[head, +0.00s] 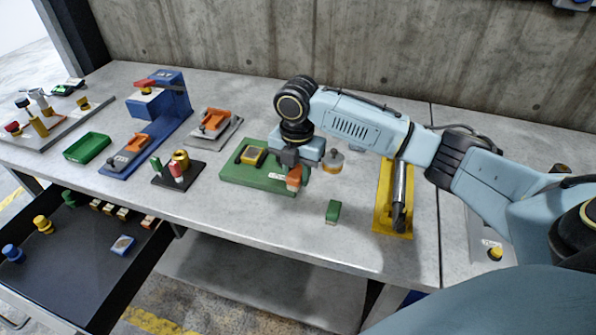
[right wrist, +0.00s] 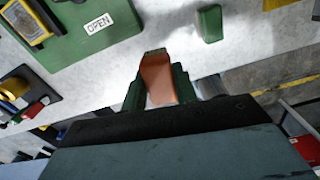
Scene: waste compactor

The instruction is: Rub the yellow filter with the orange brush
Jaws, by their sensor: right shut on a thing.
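The yellow filter (head: 252,156), with a dark face, sits on the green board (head: 232,176) in the middle of the bench. It also shows at the upper left of the right wrist view (right wrist: 30,25). My right gripper (head: 292,169) is shut on the orange brush (head: 294,182), which hangs below its fingers. In the right wrist view the brush (right wrist: 157,78) stands out between the dark green fingers. The gripper is over the right part of the board, to the right of the filter and apart from it. My left gripper is out of view.
A small green block (head: 332,212) stands right of the board. A yellow plate with a grey cylinder (head: 382,220) lies farther right. A dark stand with a red and a yellow piece (head: 178,178) is to the left. An open drawer (head: 80,262) is at lower left.

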